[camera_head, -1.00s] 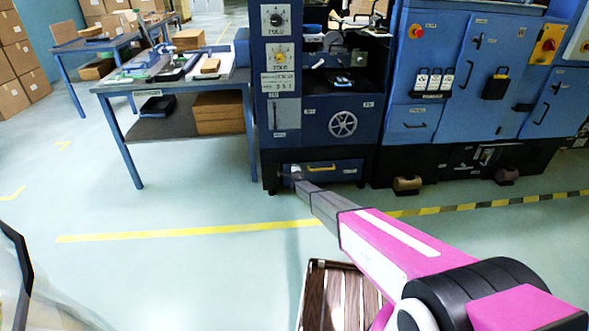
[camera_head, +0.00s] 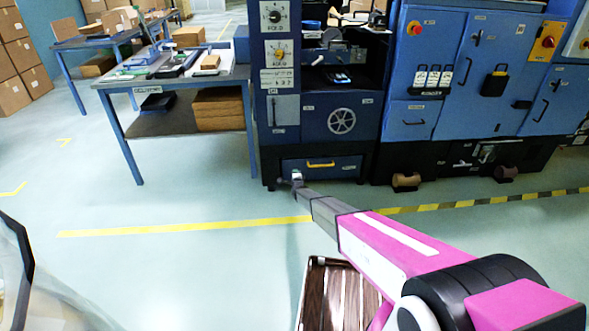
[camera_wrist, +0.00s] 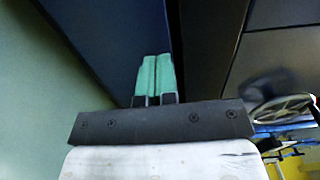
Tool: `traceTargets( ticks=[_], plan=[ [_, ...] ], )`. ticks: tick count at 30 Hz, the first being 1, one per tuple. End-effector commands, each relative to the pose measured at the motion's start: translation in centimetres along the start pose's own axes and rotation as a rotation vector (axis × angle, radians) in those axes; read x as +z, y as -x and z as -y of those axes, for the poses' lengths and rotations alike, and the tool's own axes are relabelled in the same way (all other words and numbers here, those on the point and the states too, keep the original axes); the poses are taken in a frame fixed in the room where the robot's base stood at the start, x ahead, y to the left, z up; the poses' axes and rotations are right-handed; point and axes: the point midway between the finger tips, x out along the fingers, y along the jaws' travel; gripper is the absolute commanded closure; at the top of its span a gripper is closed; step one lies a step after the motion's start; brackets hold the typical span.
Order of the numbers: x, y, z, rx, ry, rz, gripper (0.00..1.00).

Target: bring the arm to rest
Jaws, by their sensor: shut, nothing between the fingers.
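My arm reaches from the lower right of the head view toward the lower front of the dark blue machine (camera_head: 318,130). My gripper (camera_head: 297,176) is at the arm's far end, in front of the machine's bottom drawer (camera_head: 340,168). In the wrist view my gripper (camera_wrist: 155,75) shows two green fingertips side by side, shut with nothing between them. A dark blue panel (camera_wrist: 100,30) lies beyond the fingertips in the wrist view. Whether the fingertips touch anything cannot be told.
A slatted brown surface (camera_head: 335,295) lies under the arm. A blue workbench (camera_head: 170,84) with trays stands left of the machine, and blue cabinets (camera_head: 470,75) stand right. Yellow tape (camera_head: 180,229) crosses the floor. The floor left of the arm is clear.

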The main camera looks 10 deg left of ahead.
Motion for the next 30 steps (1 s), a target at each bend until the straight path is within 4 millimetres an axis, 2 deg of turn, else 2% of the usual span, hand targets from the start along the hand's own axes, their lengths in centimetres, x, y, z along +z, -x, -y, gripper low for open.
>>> traceTargets(
  ticks=[1, 3, 6, 11, 14, 17, 20, 23, 26, 30],
  plan=[
    [0.0, 1.5, 0.2, 0.000, 0.000, 0.000, 1.00],
    [0.0, 2.6, 0.2, -0.001, 0.000, 0.000, 1.00],
    [0.0, 3.6, 0.1, -0.001, 0.000, 0.000, 1.00],
    [-0.2, 4.2, 0.2, 0.004, 0.004, -0.001, 1.00],
    [-1.2, 5.0, 1.3, 0.038, 0.038, 0.000, 1.00],
    [-3.4, 6.9, 3.3, 0.115, 0.115, 0.004, 1.00],
    [-6.3, 9.7, 6.0, 0.229, 0.226, 0.021, 1.00],
    [-9.5, 13.4, 8.7, 0.362, 0.353, 0.055, 1.00],
    [-12.7, 18.0, 11.4, 0.506, 0.483, 0.110, 1.00],
    [-16.7, 25.3, 15.1, 0.702, 0.649, 0.215, 1.00]
  ],
)
